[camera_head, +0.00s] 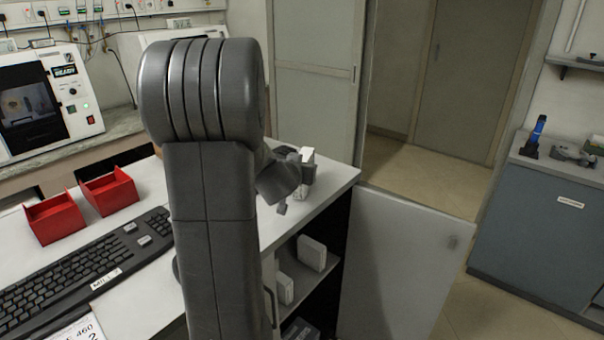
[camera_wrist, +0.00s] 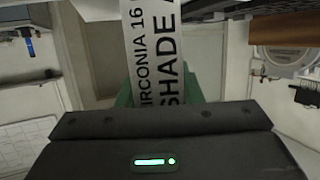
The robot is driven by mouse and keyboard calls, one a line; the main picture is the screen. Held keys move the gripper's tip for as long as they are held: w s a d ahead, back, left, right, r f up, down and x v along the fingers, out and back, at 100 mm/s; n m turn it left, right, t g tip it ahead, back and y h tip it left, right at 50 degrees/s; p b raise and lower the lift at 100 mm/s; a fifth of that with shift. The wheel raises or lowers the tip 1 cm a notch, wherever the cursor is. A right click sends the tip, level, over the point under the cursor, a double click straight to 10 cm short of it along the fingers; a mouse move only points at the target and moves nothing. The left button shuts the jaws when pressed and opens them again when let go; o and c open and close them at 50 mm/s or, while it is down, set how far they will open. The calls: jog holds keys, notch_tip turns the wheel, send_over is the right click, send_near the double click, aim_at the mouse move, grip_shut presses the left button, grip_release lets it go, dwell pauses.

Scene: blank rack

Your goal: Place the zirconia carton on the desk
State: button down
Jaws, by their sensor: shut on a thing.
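The zirconia carton (camera_head: 307,157) is white and shows small and partly hidden behind my arm in the head view. In the wrist view the carton (camera_wrist: 158,48) stands out in front of my gripper, with black print reading "ZIRCONIA 16" and "SHADE A". My gripper (camera_head: 300,176) is shut on the carton, over the far right part of the white desk (camera_head: 146,291). I cannot tell whether the carton touches the desk top. Much of the desk is hidden by my arm.
Two red bins (camera_head: 54,217) (camera_head: 109,191) and a black keyboard (camera_head: 85,265) occupy the desk's left side. Below its right end is an open shelf with white boxes (camera_head: 312,253) and an open door (camera_head: 400,265). The desk's right far corner looks clear.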

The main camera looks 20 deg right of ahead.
jog(key=shift+f, duration=0.1)
jog(key=shift+f, duration=0.15)
jog(key=c, duration=1)
grip_release()
jog(key=shift+s+a+r, duration=0.1)
jog(key=shift+s+r, duration=0.05)
jog(key=shift+r, duration=0.1)
jog(key=p+v, duration=0.2)
jog(key=v, duration=0.9)
jog(key=shift+s+a, duration=0.2)
jog(key=shift+s, duration=0.1)
